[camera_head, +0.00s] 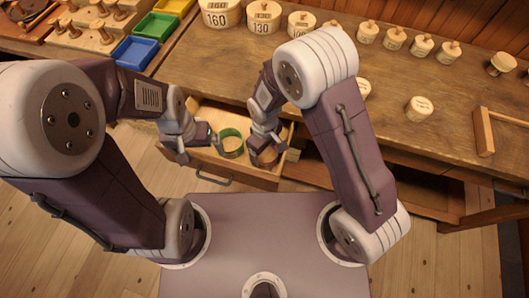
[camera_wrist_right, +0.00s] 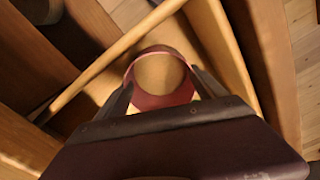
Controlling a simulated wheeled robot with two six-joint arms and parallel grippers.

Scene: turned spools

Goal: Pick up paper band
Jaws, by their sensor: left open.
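A reddish paper band (camera_head: 266,156), an upright open ring, is in the pulled-out drawer (camera_head: 228,174). In the right wrist view the band (camera_wrist_right: 163,99) lies between the two fingers of my right gripper (camera_wrist_right: 163,88), one finger close against each side. I cannot tell whether they press on it. In the head view my right gripper (camera_head: 266,138) comes down over this band and hides part of it. A green band (camera_head: 231,143) stands to its left in the drawer. My left gripper (camera_head: 197,149) is open, at the drawer's left side, beside the green band.
The wooden bench top (camera_head: 385,110) lies behind the drawer. Numbered spools (camera_head: 264,17) stand along its back, with smaller spools (camera_head: 420,108) to the right. A blue tray (camera_head: 134,53) is at the left and a wooden block (camera_head: 484,132) at the right. The drawer walls are close around both grippers.

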